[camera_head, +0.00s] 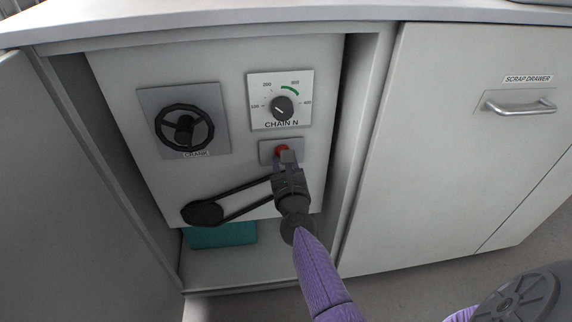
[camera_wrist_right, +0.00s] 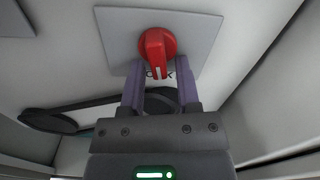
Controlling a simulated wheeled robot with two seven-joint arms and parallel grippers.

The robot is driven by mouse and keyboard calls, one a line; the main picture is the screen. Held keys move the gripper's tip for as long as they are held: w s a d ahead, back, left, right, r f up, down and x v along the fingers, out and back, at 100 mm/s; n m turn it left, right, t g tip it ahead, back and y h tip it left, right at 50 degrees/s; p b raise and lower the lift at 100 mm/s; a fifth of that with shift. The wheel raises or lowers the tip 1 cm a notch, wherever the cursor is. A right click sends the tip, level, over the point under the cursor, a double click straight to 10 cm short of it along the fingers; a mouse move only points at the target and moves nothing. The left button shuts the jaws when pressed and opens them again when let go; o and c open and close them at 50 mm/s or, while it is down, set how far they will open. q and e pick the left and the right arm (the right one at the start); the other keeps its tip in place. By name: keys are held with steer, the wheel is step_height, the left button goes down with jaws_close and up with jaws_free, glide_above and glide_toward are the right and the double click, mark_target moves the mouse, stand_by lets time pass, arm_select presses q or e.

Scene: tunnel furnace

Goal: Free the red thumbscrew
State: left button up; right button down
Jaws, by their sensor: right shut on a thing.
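The red thumbscrew (camera_head: 281,149) sits on a small grey plate (camera_head: 266,150) below the CHAIN N dial. In the right wrist view the thumbscrew (camera_wrist_right: 156,45) has a round base and a raised wing pointing down toward my gripper. My right gripper (camera_head: 287,157) reaches up to it from below and covers part of it in the head view. Its two fingers (camera_wrist_right: 160,75) are on either side of the wing's lower end, shut on it. A label under the thumbscrew is partly hidden by the fingers. My left gripper is not in view.
Around it are a black crank wheel (camera_head: 184,128), the CHAIN N dial (camera_head: 282,108) and a black belt on a pulley (camera_head: 203,213). A teal block (camera_head: 222,236) lies on the cabinet floor. Cabinet walls flank the panel; a scrap drawer handle (camera_head: 520,108) is at right.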

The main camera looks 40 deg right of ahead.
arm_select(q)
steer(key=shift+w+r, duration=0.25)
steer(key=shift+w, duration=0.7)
arm_select(e)
steer(key=shift+w+a+m, duration=0.1)
steer(key=shift+a+m, duration=0.05)
steer(key=shift+m, duration=1.05)
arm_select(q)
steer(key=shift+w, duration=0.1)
arm_select(e)
steer(key=shift+r, duration=0.1)
steer(key=c, duration=0.6)
jaws_free()
